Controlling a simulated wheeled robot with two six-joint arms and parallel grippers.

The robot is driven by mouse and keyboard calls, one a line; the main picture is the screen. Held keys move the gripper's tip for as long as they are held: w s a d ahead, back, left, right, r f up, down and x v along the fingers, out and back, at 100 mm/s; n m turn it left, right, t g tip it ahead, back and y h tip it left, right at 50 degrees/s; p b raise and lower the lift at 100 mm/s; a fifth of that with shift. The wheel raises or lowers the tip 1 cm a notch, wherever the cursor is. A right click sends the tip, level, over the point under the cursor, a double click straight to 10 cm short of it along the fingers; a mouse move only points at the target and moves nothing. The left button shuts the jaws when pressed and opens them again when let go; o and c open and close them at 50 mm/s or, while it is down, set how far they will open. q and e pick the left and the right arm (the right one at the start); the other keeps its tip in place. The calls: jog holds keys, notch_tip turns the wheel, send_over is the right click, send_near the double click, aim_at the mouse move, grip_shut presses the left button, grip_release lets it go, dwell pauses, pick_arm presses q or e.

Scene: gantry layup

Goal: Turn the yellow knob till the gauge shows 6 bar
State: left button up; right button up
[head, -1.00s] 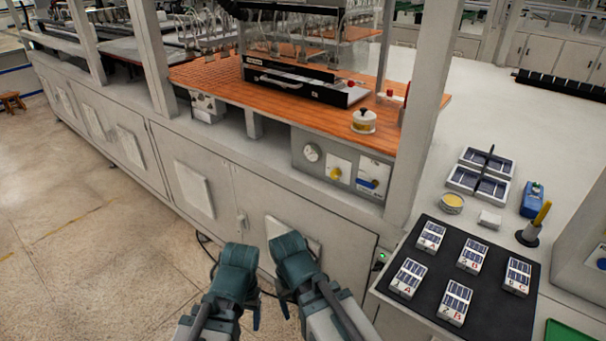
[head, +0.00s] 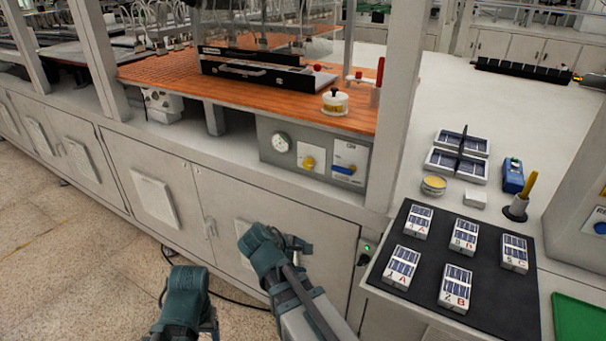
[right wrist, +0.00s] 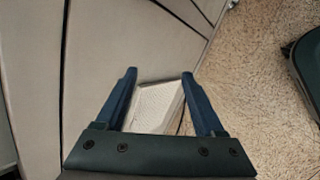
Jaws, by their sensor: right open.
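The yellow knob (head: 308,162) sits on a white plate in the grey control panel under the orange worktop. The round gauge (head: 281,142) is just left of it; its needle is too small to read. My right gripper (head: 304,247) is in front of the cabinet doors, below and apart from the knob. In the right wrist view my right gripper (right wrist: 160,75) is open and empty, with a cabinet door and floor beyond its fingers. My left gripper is low in the head view, left of the right one; its fingertips are not clear.
A blue-handled valve (head: 344,169) is right of the knob. A post (head: 390,110) stands right of the panel. A black mat (head: 485,296) with several labelled packs lies on the right counter. A white jar (head: 335,103) stands on the worktop above. The floor at left is clear.

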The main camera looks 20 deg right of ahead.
jog(key=w+a+r+n+t+h, duration=0.1)
jog(key=w+r+n+t+h, duration=0.2)
jog(key=r+n, duration=0.5)
jog(key=w+a+r+n+t+h, duration=0.2)
jog(key=w+r+n+t+h, duration=0.2)
jog(key=r+n, duration=0.3)
notch_tip(320, 180, up, 2)
jog(key=shift+w+a+n+t, duration=0.15)
jog(key=shift+w+n+t, duration=0.2)
jog(key=shift+w, duration=0.35)
